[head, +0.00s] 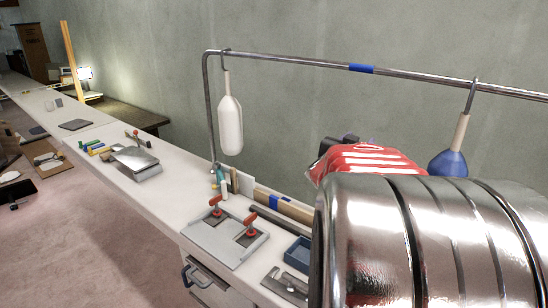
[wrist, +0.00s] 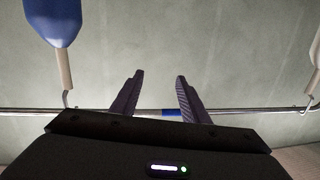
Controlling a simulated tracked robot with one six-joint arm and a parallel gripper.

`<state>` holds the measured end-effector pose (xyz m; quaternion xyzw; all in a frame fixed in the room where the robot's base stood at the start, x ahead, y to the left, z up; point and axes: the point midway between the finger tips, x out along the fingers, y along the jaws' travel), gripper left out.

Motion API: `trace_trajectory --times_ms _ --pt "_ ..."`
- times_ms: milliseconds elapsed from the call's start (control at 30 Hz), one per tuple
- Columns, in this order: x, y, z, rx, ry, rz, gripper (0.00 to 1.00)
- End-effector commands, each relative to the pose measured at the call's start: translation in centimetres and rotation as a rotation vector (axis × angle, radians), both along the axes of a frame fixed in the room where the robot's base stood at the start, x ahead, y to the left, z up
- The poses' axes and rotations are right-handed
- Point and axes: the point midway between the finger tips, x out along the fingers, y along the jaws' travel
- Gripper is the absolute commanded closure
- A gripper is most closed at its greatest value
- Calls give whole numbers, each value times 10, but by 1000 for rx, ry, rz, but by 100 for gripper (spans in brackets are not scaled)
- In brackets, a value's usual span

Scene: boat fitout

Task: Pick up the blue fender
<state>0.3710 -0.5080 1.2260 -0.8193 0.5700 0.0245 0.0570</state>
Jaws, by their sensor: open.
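The blue fender (head: 447,164) hangs by its pale neck from a hook on the metal rail at the right in the head view. My arm hides its lower part. In the wrist view, which looks upside down, the blue fender (wrist: 54,20) is at the top left, cut by the top edge. My gripper (wrist: 160,75) is open and empty, with its two dark fingers apart. The fingers are off to one side of the fender and do not touch it. In the head view my arm hides the fingers.
A white fender (head: 230,122) hangs from the same rail (head: 290,59), left of the blue tape (head: 361,69). Below is a long white bench (head: 165,190) with a clamp plate (head: 228,238), a blue tray (head: 298,251) and several tools. A grey wall stands behind.

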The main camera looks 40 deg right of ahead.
Motion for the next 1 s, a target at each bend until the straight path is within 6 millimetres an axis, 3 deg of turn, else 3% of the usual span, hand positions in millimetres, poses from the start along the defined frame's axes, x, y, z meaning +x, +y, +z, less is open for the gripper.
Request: trace_trajectory --times_ms 33,100,200,300,433,767,1000 --pt "-28 -27 -4 -20 5 -99 59" --pt "-67 -56 -5 -52 13 -228 59" --pt "-116 -84 -8 -84 32 -382 59" --pt "-148 -97 -11 -103 48 -482 59" --pt "-164 -102 -12 -112 58 -531 59" --pt "-163 -103 -11 -113 57 -530 59" --pt "-168 -128 -12 -111 58 -531 59"
